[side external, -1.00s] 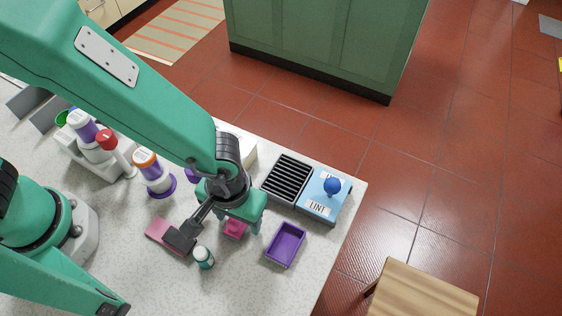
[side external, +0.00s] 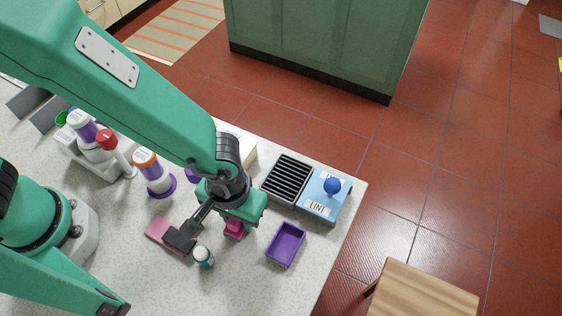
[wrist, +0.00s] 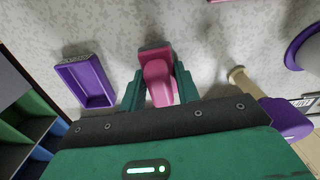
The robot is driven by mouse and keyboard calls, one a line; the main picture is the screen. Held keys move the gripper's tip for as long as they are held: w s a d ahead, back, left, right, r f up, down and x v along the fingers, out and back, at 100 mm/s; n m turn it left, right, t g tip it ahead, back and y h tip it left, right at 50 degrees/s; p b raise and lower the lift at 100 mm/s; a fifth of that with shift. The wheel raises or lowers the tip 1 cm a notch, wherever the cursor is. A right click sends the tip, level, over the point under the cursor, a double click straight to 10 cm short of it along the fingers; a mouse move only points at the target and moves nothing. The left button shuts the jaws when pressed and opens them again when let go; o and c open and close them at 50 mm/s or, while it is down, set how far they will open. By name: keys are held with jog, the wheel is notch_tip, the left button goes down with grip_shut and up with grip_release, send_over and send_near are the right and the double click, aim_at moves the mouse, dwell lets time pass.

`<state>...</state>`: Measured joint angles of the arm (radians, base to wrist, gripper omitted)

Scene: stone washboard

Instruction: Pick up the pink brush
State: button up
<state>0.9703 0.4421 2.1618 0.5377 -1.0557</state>
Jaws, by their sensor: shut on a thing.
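The pink brush (wrist: 157,80) sits between my gripper's two green fingers in the wrist view, with its darker pink end facing away from the palm. In the side view the pink brush (side external: 234,228) shows just under my gripper (side external: 238,222), partly hidden by it. My gripper (wrist: 159,86) is shut on the brush, a finger on each side. I cannot tell whether the brush is clear of the countertop.
A purple tray (side external: 286,245) stands to the right, and a blue box with a black rack (side external: 288,178) behind it. A small teal-and-white bottle (side external: 203,257) and a flat pink piece (side external: 163,234) are at the front left. A purple-and-white bottle (side external: 150,170) stands further left.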

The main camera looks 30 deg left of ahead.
jog(key=shift+r, duration=0.15)
jog(key=shift+r, duration=4.85)
